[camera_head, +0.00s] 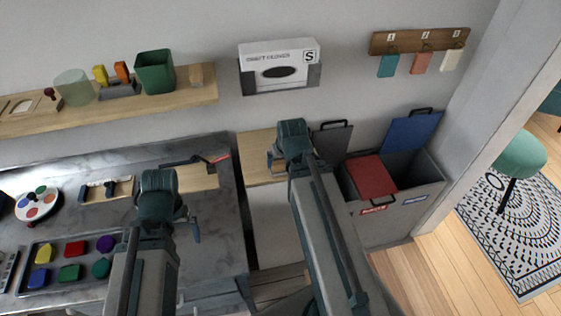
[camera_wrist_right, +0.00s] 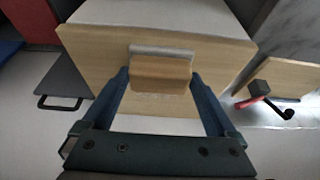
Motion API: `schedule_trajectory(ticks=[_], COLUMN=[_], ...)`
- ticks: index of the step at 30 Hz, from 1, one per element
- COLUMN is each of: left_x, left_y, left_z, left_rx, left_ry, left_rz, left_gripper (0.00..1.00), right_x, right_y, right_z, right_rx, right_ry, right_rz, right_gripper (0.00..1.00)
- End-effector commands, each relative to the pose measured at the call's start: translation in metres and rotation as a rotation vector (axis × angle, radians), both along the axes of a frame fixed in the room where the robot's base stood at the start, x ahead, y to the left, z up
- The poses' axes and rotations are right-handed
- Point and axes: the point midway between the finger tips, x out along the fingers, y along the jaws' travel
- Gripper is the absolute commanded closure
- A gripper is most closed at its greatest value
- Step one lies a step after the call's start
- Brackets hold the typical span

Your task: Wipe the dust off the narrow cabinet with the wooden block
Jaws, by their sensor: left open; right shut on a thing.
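The narrow cabinet (camera_head: 254,147) has a light wooden top and a white body, between the grey marble counter and the bins. Its wooden top (camera_wrist_right: 100,60) fills the middle of the right wrist view. My right gripper (camera_head: 275,160) is over the top and shut on the wooden block (camera_wrist_right: 160,74), which has a pale grey strip along its far side. A faint pale patch (camera_wrist_right: 150,112) shows on the top near the block; I cannot tell if it is dust. Whether the block touches the top is unclear. My left gripper (camera_head: 192,228) is open and empty above the counter.
A bin box (camera_head: 400,212) with red, blue and grey lids stands right of the cabinet. A glove box (camera_head: 279,66) hangs on the wall behind. A red-handled tool (camera_head: 195,160) and a tray of coloured pieces (camera_head: 45,290) lie on the counter. A shelf (camera_head: 120,115) runs above.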

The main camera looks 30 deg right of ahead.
Motion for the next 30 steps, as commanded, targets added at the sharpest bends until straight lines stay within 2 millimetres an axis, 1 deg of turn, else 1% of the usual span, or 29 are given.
schedule_trajectory(ticks=[5,15,23,26,30], left_x=[0.0,0.0,0.0,0.0,0.0], left_y=[0.0,0.0,0.0,0.0,0.0], left_z=[0.0,0.001,0.001,0.001,0.0], left_rx=[0.0,0.0,0.0,0.0,0.0], left_ry=[0.0,0.0,0.0,0.0,0.0], left_rz=[0.0,0.0,0.0,0.0,0.0], left_gripper=[0.0,0.0,0.0,0.0,0.0], right_x=[0.006,0.034,0.036,0.04,0.051], right_y=[-0.004,-0.01,-0.01,-0.011,-0.014], right_z=[-0.001,0.001,0.001,0.001,0.0], right_rx=[-0.005,-0.004,-0.003,-0.003,-0.003], right_ry=[0.005,0.004,0.003,0.003,0.003], right_rz=[-0.001,-0.001,-0.001,0.0,0.0], right_gripper=[0.64,0.64,0.64,0.64,0.64])
